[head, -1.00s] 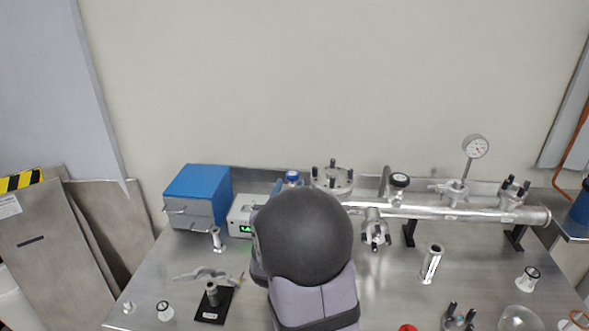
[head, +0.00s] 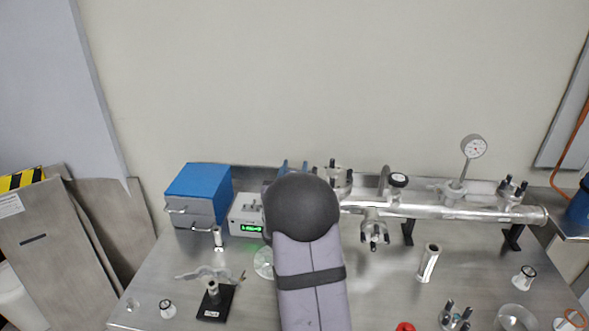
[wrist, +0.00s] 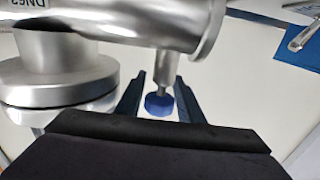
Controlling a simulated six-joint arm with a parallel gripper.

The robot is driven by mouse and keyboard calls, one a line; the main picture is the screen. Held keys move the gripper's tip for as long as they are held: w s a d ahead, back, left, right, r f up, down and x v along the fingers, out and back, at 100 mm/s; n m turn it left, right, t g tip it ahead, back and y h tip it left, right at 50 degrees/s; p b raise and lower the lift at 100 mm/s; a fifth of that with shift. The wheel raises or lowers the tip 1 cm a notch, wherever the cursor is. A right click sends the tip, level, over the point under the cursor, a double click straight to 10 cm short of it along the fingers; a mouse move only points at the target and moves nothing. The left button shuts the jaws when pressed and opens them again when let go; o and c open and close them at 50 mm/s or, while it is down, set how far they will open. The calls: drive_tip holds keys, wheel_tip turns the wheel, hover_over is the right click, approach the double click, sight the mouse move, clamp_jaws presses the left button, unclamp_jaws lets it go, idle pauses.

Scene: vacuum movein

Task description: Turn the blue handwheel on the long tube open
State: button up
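The long silver tube (head: 455,211) lies along the back of the bench. In the wrist view, a silver tube body (wrist: 125,18) crosses the top, and a short stem from it ends in the blue handwheel (wrist: 158,104). My gripper (wrist: 160,78) is open, with one dark finger on each side of the handwheel and a visible gap on both sides. In the head view, my arm hides the handwheel and the left end of the tube; only the fingertips of my gripper (head: 293,167) show above the arm.
Left of my arm stand a blue box (head: 200,190) and a white display unit (head: 246,216). A dial gauge (head: 473,148) and flanged ports rise from the tube. Small parts and a black-based stand (head: 214,303) sit on the front of the bench.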

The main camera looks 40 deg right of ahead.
drive_tip(key=shift+c, duration=0.4)
drive_tip(key=c, duration=0.7)
drive_tip(key=shift+w+a+n+t+y+b, duration=0.1)
drive_tip(key=shift+n+t+y+b, duration=0.3)
drive_tip(key=shift+y+b, duration=0.15)
drive_tip(key=shift+w+a+n+t+y+b, duration=0.1)
drive_tip(key=shift+n+t+y+b, duration=0.35)
drive_tip(key=shift+b, duration=0.2)
drive_tip(key=o, duration=0.8)
drive_tip(key=shift+s, duration=0.1)
